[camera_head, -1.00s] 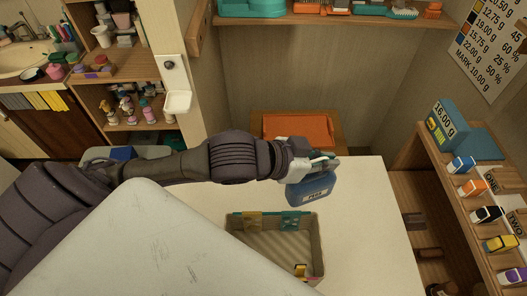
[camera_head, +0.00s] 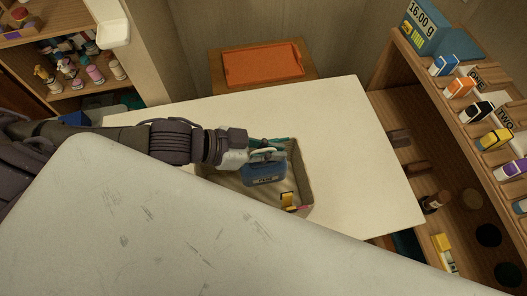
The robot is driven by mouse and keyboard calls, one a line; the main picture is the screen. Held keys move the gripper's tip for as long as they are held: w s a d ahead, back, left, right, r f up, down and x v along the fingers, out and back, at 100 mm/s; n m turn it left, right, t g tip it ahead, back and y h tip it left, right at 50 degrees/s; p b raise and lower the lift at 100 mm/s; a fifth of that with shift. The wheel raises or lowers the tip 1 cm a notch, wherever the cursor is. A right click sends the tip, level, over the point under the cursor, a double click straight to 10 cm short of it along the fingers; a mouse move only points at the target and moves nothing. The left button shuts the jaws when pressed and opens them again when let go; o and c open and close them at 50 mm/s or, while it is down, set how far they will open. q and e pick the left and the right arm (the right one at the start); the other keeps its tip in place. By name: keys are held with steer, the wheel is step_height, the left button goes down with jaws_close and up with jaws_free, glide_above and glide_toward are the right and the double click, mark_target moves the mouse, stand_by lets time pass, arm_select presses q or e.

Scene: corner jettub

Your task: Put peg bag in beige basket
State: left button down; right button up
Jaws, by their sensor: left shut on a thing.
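The peg bag (camera_head: 265,173) is a blue bag with a pale label and a light handle. It hangs from my left gripper (camera_head: 262,153), which is shut on it at the handle. The bag appears over or inside the beige basket (camera_head: 309,184); I cannot tell whether it touches the bottom. The basket stands on the white table, and its left and near parts are hidden by my arm and a large pale surface in front. My right gripper is not in view.
The white table (camera_head: 350,150) is clear right of and behind the basket. An orange tray (camera_head: 263,64) lies on a wooden stand behind. A wooden shelf unit (camera_head: 400,95) with small boxes stands at the right, and another shelf with bottles (camera_head: 75,80) at the left.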

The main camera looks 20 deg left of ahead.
mark_target(272, 166)
arm_select(q)
step_height(272, 166, down, 7)
steer(key=shift+r, duration=0.1)
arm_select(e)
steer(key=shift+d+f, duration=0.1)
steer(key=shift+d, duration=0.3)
arm_select(q)
steer(key=c, duration=1.3)
jaws_free()
